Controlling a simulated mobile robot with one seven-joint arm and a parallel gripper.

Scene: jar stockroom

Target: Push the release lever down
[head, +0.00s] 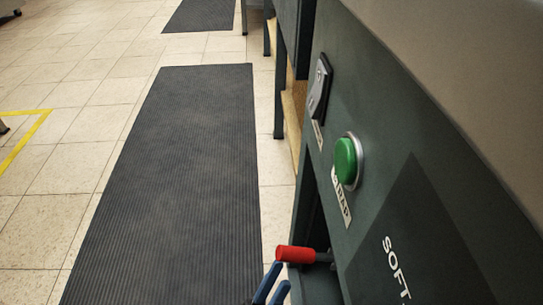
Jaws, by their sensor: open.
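The release lever shows as a red grip (295,254) on a short dark rod at the bottom middle of the head view. It sticks out to the left from the dark green machine front, roughly level in the picture. My gripper (275,280) shows only as two blue fingers at the bottom edge, just below and left of the red grip. The fingers are apart with nothing seen between them. I cannot tell whether a finger touches the grip. The rest of the gripper is out of frame.
The machine panel (400,190) carries a green button (346,160) with a label and a dark rocker switch (319,88) above the lever. A shelf or bench (289,115) stands beyond.

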